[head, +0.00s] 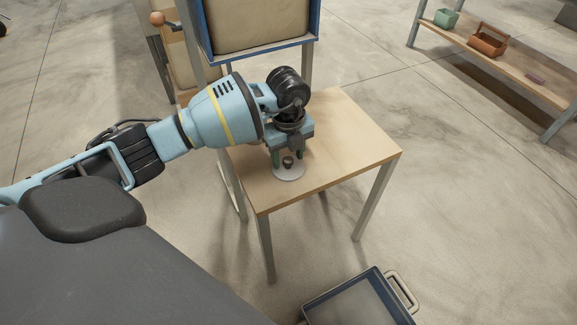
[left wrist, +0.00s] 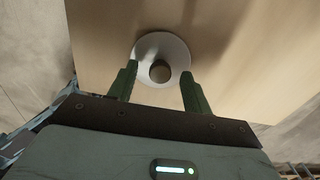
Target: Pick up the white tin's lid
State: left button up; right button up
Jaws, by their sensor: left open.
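The white lid (head: 290,175) is a round white disc with a small dark knob (head: 288,162) at its centre, over the light wooden table. Whether the tin is under it, I cannot tell. My left gripper (head: 288,156) points down right over the lid, open, its two green fingers on either side of the knob. In the left wrist view the lid (left wrist: 149,45) shows with its round knob (left wrist: 160,71) between the fingertips of my left gripper (left wrist: 159,75). Contact with the knob is not visible. My right gripper is out of view.
The wooden table (head: 345,140) is otherwise clear on its right side. A blue-framed hopper (head: 258,25) stands behind it. A grey bin with a handle (head: 360,300) is on the floor in front. A shelf (head: 510,75) with a green box and an orange caddy stands at the back right.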

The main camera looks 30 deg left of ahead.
aim_at(288, 158)
pick_arm(q)
jog(key=shift+f, duration=0.1)
jog(key=shift+c, duration=0.3)
jog(key=c, duration=1)
jog(key=shift+r, duration=0.7)
notch_tip(288, 158, up, 3)
jog(key=shift+f+p, duration=0.2)
jog(key=shift+p, duration=0.3)
jog(key=shift+s+a+r+p, duration=0.15)
jog(key=shift+s+a+p, duration=0.15)
jog(key=shift+s+a, duration=1.5)
jog(key=shift+s+a+r+p, duration=0.25)
jog(key=shift+s+a, duration=0.4)
jog(key=shift+s, duration=2.3)
jog(key=shift+s+a+r+p, duration=0.1)
jog(key=shift+s+a+p, duration=0.25)
jog(key=shift+s+a, duration=1.45)
jog(key=shift+s+d, duration=0.55)
